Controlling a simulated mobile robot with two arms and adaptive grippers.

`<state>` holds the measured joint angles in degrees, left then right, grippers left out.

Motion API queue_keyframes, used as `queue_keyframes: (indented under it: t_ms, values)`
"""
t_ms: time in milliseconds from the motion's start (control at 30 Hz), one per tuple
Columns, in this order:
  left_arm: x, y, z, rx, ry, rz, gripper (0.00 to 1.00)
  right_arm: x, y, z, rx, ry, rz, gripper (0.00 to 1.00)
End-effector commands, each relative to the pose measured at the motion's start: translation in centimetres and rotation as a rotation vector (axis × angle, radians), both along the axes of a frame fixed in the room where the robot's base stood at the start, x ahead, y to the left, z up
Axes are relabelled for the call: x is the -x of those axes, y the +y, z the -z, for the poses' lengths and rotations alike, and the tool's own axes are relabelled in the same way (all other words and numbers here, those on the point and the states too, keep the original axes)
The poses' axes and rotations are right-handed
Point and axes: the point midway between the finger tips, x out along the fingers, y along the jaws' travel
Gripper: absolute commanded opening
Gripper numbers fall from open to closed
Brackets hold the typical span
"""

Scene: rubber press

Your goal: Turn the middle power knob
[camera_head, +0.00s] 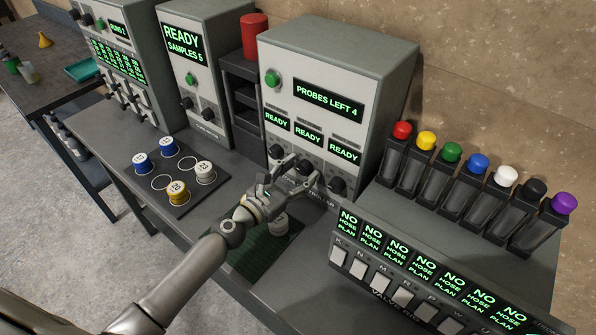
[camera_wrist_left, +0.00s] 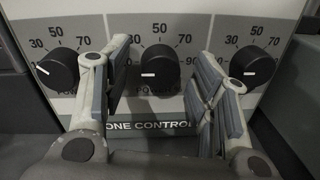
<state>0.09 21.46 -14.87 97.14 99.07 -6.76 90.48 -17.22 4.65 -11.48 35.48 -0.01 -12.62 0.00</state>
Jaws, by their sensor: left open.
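The middle power knob (camera_wrist_left: 160,68) is black and round, with a white pointer mark toward its lower left, in the left wrist view. Its dial shows 30, 50, 70 and 90. My left gripper (camera_wrist_left: 162,85) is open, with one finger on each side of this knob and gaps between. In the head view my left gripper (camera_head: 278,188) reaches the lower front of the grey machine (camera_head: 330,55), and the middle knob (camera_head: 304,168) shows just behind its fingers. My right gripper is not in view.
A left knob (camera_wrist_left: 57,70) and a right knob (camera_wrist_left: 252,66) flank the fingers closely. A white cylinder (camera_head: 279,225) stands on a green mat (camera_head: 253,258) below my wrist. A hose panel (camera_head: 420,275) and several coloured-cap bottles (camera_head: 445,175) stand to the right.

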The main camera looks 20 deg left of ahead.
Motion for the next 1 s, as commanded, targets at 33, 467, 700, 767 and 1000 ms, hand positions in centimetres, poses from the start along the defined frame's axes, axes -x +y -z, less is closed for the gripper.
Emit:
queue_keyframes:
  t_ms: [33, 467, 700, 767, 1000]
  values:
    - [-0.07, -0.06, -0.03, 0.000, -0.001, 0.000, 0.54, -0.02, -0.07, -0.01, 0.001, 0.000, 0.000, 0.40]
    - [-0.04, -0.03, 0.00, 0.000, 0.000, 0.000, 0.26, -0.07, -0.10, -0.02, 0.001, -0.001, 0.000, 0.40]
    - [-0.04, -0.02, 0.00, -0.002, -0.001, 0.000, 0.07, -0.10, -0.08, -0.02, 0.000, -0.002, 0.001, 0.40]
    - [-0.04, -0.02, -0.01, -0.006, -0.003, 0.000, 0.07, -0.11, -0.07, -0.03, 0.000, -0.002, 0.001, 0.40]
    - [-0.03, -0.02, -0.03, -0.073, -0.027, 0.000, 0.07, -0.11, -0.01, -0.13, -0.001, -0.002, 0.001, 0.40]
